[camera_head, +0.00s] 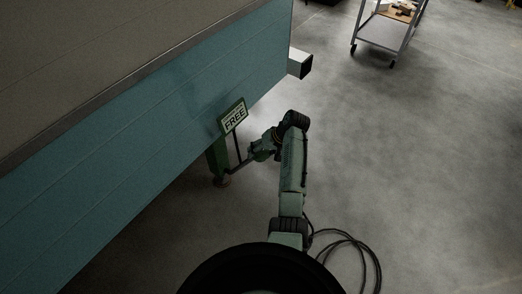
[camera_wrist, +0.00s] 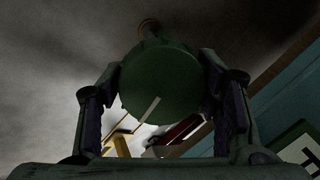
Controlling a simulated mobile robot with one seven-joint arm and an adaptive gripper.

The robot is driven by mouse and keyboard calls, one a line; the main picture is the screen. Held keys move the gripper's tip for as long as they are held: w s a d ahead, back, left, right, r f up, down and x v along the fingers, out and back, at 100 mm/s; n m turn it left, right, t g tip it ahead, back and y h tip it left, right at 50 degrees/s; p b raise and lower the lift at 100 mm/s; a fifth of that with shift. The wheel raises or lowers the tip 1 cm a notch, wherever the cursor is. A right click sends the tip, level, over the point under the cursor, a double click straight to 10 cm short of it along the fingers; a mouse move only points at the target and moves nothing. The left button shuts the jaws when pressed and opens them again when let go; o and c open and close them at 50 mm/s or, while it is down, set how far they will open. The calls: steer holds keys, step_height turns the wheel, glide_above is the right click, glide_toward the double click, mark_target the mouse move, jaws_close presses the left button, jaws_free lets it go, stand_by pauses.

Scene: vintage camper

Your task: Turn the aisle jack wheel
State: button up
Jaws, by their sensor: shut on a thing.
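A dark green round disc, which I take to be the jack wheel (camera_wrist: 160,92), fills the middle of the wrist view. A pale stripe marks its face. The two fingers of my gripper (camera_head: 254,154) stand on either side of the disc and are shut on it. In the head view, the green jack post (camera_head: 217,157) stands against the teal camper wall, with its foot near the floor. A sign reading "FREE" (camera_head: 234,118) is above it. The wheel is too small and too covered by my gripper to make out in the head view.
The teal camper side (camera_head: 130,160) runs along the left, close to my gripper. A pale square tube end (camera_head: 300,64) sticks out at its far corner. A wheeled cart (camera_head: 383,33) stands at the back right. Black cable loops (camera_head: 352,240) lie right of my arm.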

stand_by(0.3)
steer(key=o, duration=1.2)
steer(key=shift+c, duration=0.2)
steer(key=v, duration=1.2)
steer(key=shift+d, duration=0.1)
